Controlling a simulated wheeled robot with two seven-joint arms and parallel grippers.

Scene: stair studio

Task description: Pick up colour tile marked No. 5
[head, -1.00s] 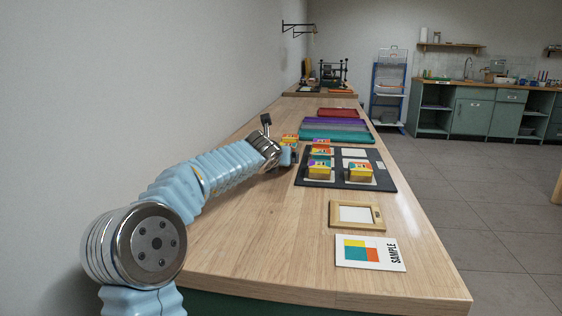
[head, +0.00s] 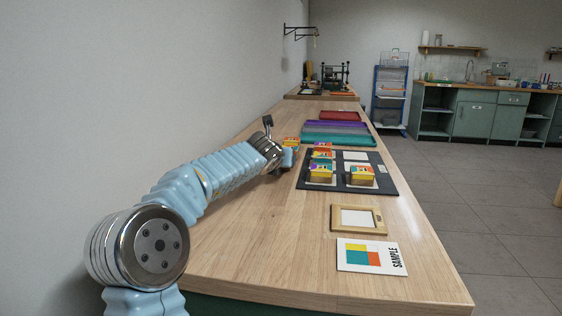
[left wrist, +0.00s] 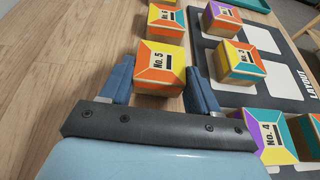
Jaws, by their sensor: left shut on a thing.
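In the head view my left gripper (head: 288,158) is low over the bench, just left of the dark layout board (head: 386,184). I cannot clearly make out tile No. 5 there. Whether the tile touches the bench is hard to tell. My right gripper is not in view.
Tile No. 4 (left wrist: 267,140) and other tiles (left wrist: 240,62) stand on the layout board, close right of the gripper. Another tile (left wrist: 166,20) stands just beyond. Trays (head: 340,138), a wooden frame (head: 333,222) and a SAMPLE card (head: 350,270) lie along the bench. Bare wood lies left.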

